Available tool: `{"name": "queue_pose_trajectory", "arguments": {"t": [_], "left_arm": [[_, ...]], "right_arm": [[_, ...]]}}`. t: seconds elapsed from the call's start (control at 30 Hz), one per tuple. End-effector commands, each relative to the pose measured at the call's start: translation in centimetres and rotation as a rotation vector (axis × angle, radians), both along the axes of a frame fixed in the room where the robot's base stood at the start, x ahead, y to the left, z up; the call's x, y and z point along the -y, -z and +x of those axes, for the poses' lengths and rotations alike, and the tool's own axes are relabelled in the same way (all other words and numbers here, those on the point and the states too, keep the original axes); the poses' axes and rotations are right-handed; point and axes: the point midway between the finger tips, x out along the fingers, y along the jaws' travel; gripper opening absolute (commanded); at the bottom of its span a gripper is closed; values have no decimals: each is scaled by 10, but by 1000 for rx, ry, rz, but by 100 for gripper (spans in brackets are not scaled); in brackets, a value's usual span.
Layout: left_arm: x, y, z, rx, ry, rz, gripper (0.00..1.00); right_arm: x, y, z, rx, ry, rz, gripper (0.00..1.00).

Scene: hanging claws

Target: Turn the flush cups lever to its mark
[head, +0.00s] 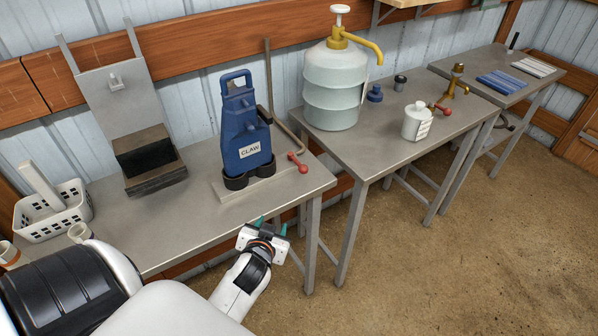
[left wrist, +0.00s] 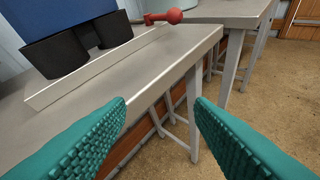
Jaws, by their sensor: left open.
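A blue claw unit labelled CLAW (head: 247,135) stands on the left table with its black cups (head: 236,182) on a light base strip. A red-ended lever (head: 298,163) lies at the right end of this strip; its red knob also shows in the left wrist view (left wrist: 174,16). I cannot make out a mark for it. My left gripper (head: 271,226) is open and empty, with teal fingers, in front of the table's front edge and apart from the lever. In the left wrist view, the gap between the fingers (left wrist: 161,104) faces the table edge, with the lever beyond. My right gripper is not in view.
A large jug with a yellow pump (head: 335,85) stands on the middle table. A white canister (head: 416,121) and a second red lever (head: 441,108) by a brass tap (head: 456,80) are there too. A white basket (head: 52,212) sits at left. The left table's front is mostly clear.

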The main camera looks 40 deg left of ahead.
Motion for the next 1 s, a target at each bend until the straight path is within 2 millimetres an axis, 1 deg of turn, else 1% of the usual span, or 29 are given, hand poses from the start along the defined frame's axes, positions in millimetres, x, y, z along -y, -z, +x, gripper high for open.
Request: {"name": "queue_pose_trajectory", "arguments": {"t": [0.1,0.37,0.47,0.6,0.73,0.83,0.93,1.0], "left_arm": [[-12,-7,12,89,-7,33,48],[-28,-18,35,278,40,98,48],[-29,-20,44,349,88,116,48],[-23,-19,53,432,175,122,48],[-17,-15,57,466,233,116,48],[-16,-15,64,474,248,113,48],[-19,-16,77,475,250,115,48],[-22,-17,90,476,248,114,48]], "right_arm": [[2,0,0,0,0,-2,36],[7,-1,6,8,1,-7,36],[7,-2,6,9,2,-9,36],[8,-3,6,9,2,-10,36],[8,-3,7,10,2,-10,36],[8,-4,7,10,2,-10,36],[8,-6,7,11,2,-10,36],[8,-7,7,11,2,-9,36]]}}
